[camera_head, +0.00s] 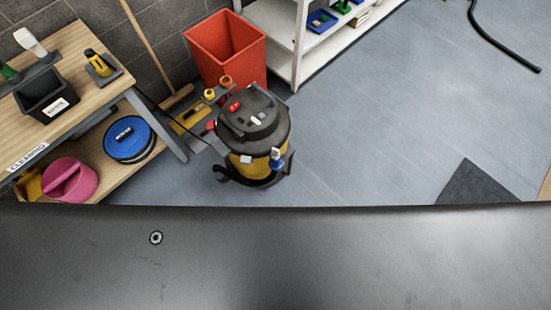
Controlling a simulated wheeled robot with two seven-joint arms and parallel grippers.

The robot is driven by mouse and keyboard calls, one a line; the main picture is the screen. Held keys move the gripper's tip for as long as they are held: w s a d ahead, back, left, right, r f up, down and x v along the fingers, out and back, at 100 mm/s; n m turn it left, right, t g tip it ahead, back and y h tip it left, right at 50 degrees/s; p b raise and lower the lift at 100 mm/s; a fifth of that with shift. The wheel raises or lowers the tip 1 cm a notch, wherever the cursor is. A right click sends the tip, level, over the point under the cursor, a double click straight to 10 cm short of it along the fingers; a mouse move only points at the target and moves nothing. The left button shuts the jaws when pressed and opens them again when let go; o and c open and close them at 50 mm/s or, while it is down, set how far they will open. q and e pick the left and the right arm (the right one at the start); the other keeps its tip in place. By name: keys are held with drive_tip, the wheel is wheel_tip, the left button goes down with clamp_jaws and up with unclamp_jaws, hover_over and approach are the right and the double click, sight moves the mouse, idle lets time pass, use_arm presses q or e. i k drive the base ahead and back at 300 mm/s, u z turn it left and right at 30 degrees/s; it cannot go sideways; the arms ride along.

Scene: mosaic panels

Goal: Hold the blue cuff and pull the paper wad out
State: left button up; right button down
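A small blue part (277,163), which looks like the blue cuff, is on the right front side of a black and yellow canister vacuum (246,130). A small pale spot shows at its top; I cannot tell whether it is the paper wad. A black hose curves around the low front of the vacuum. The vacuum stands upright on the grey floor, with a red part and a pale part on its black lid. Neither of my grippers is in view.
A wooden bench (111,85) with a lower shelf stands at the left, bearing a pink bucket and a blue round item (130,138). A red bin (226,50) and white shelf (283,42) stand behind the vacuum. The floor (390,110) at right is mostly clear, with a dark mat (484,185).

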sight(276, 153)
drive_tip(key=z, duration=3.2)
drive_tip(key=k, duration=1.5)
drive_tip(key=u, duration=1.7)
